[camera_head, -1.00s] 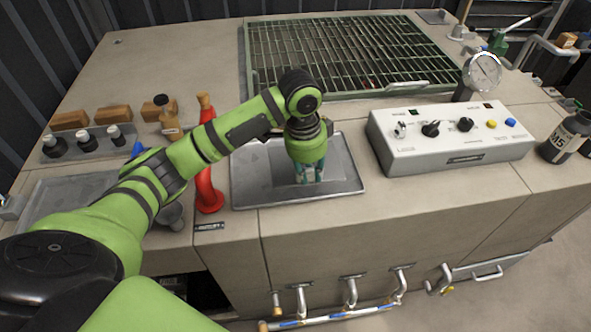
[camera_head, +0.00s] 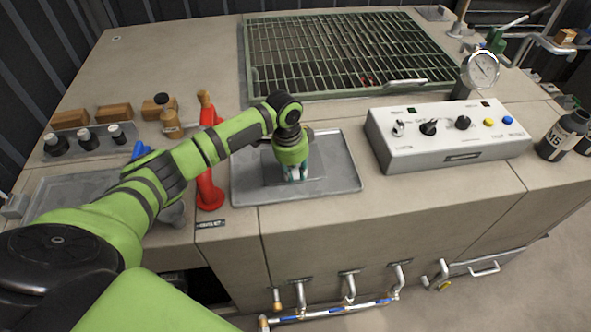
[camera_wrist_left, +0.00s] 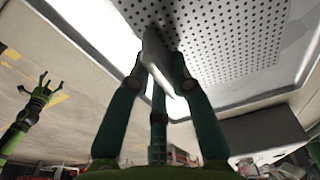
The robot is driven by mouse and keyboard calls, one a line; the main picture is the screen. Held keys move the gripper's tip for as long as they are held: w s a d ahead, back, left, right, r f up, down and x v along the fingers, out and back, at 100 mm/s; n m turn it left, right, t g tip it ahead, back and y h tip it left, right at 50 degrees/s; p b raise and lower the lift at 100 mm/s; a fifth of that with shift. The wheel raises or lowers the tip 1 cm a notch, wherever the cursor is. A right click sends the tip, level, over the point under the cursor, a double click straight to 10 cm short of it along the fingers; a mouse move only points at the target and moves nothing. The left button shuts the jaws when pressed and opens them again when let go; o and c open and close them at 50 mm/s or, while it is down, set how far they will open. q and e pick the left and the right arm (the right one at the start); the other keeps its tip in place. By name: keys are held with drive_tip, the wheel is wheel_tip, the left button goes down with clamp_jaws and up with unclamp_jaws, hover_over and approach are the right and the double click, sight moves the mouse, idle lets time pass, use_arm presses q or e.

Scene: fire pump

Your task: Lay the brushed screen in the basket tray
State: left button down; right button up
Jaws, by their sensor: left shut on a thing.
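The screen is a grey perforated plate (camera_wrist_left: 215,35) in the left wrist view. In the head view it is a small darker rectangle (camera_head: 310,183) under my left gripper (camera_head: 292,177), within the outline of the shallow grey tray (camera_head: 345,180). My left gripper, also in the left wrist view (camera_wrist_left: 156,85), is shut on a light upright tab of the screen. I cannot tell whether the screen touches the tray floor. My right gripper (camera_wrist_left: 42,85) shows only in the left wrist view, at the left, with its fingers spread and empty.
A red nozzle-like piece (camera_head: 208,190) stands left of the tray. The white control box (camera_head: 450,135) with knobs is to its right, and a green grating (camera_head: 345,55) lies behind. Another tray (camera_head: 65,195) and several wooden blocks are at the left.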

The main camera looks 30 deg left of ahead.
use_arm(q)
drive_tip(key=c, duration=1.5)
unclamp_jaws()
drive_tip(key=shift+f, duration=0.15)
drive_tip(key=o, duration=0.4)
drive_tip(key=r, duration=0.8)
drive_tip(key=s+a+r+b, duration=0.1)
drive_tip(key=r, duration=0.3)
drive_tip(key=shift+r, duration=0.15)
